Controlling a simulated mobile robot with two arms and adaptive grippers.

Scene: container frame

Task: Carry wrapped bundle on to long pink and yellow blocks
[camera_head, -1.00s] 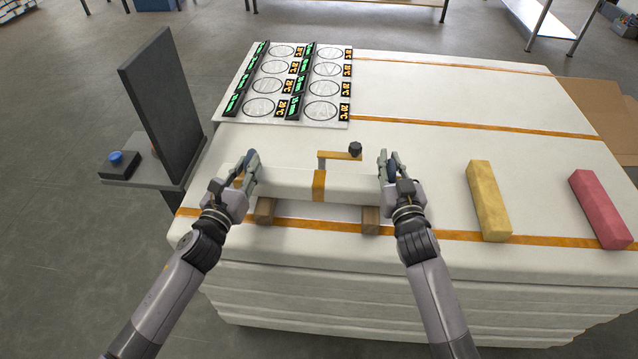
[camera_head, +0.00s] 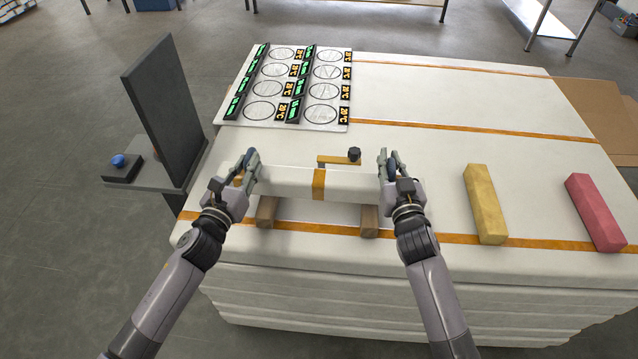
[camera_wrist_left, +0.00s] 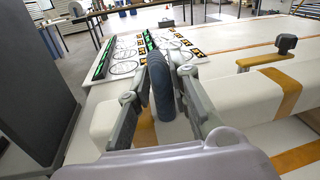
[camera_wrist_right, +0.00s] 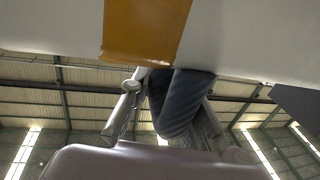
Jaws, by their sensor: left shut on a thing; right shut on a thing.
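The wrapped bundle (camera_head: 285,182) is a long white bar with an orange band around its middle. It lies crosswise between my grippers, above two short brown wooden blocks (camera_head: 268,210) (camera_head: 370,220). Whether it still touches them is hard to tell. My left gripper (camera_head: 248,165) is shut on its left end, and my right gripper (camera_head: 389,163) is shut on its right end. The left wrist view shows the left fingers (camera_wrist_left: 165,85) closed; the right wrist view shows the right fingers (camera_wrist_right: 175,105) beneath white wrapping. The long yellow block (camera_head: 484,205) and long pink block (camera_head: 596,212) lie apart at the right.
An orange bar with a black knob (camera_head: 354,154) is just behind the bundle. A panel of circles and labels (camera_head: 290,85) lies at the back left. A dark upright panel (camera_head: 160,105) and blue button (camera_head: 118,161) stand left.

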